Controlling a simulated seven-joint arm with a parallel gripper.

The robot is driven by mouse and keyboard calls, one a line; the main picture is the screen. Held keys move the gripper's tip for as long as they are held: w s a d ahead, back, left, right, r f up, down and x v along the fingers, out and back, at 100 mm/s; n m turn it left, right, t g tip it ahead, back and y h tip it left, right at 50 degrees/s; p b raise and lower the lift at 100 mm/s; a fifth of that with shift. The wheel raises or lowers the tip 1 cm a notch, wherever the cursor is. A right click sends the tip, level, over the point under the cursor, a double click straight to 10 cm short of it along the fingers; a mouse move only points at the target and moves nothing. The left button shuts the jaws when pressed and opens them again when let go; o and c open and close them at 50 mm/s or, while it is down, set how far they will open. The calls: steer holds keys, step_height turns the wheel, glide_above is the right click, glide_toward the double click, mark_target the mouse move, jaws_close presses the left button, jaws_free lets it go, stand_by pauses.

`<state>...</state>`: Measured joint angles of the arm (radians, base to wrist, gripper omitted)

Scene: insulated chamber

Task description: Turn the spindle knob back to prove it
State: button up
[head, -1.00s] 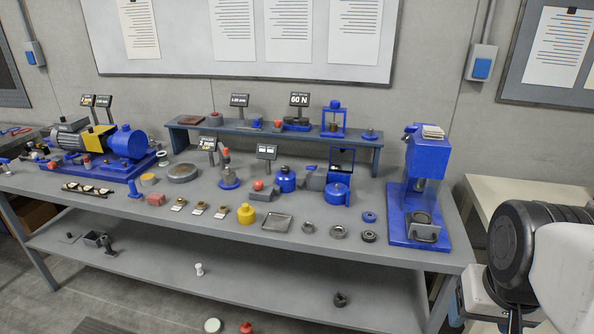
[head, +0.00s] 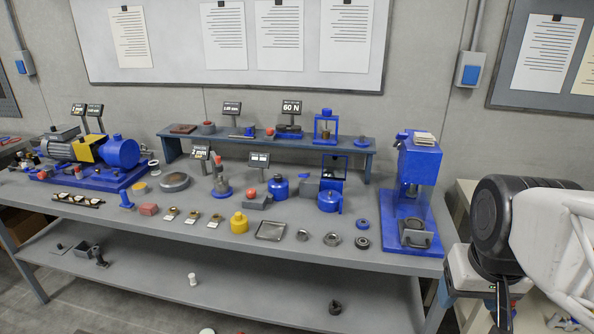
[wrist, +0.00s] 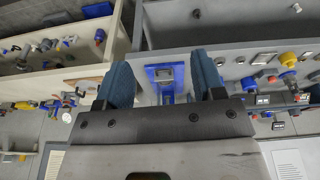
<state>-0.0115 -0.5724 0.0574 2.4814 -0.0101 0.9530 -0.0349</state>
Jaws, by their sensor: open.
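I cannot tell which part is the spindle knob. A blue motor-and-pump unit (head: 95,160) with a yellow middle stands at the bench's left end, with small red and dark fittings around it too small to make out. A blue press (head: 415,170) stands at the bench's right end, and a red-topped blue stand (head: 220,184) is near the middle. My gripper (wrist: 163,78) is open and empty, with two blue-padded fingers apart in the wrist view. The press (wrist: 165,76) shows between them, beyond the fingertips. In the head view my arm is at the far right, clear of the bench.
A raised shelf (head: 275,143) with displays and fixtures runs along the back. A pale side table (head: 463,205) stands right of the bench, near my arm.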

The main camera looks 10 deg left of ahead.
steer(key=w+a+r+n, duration=0.3)
steer(key=w+a, duration=0.1)
steer(key=w, duration=0.6)
steer(key=w+a+r+n+g, duration=0.15)
steer(key=w+a, duration=0.25)
steer(key=w, duration=0.7)
steer(key=w+a+r+n+t, duration=0.1)
steer(key=w+a+r+n, duration=0.25)
steer(key=w, duration=0.65)
steer(key=n+g, duration=0.2)
steer(key=n, duration=0.9)
glide_above(277, 175)
step_height(277, 175, down, 21)
steer(key=shift+r, duration=0.1)
steer(key=shift+s+f, duration=0.1)
steer(key=shift+f, duration=3.85)
steer(key=c, duration=0.9)
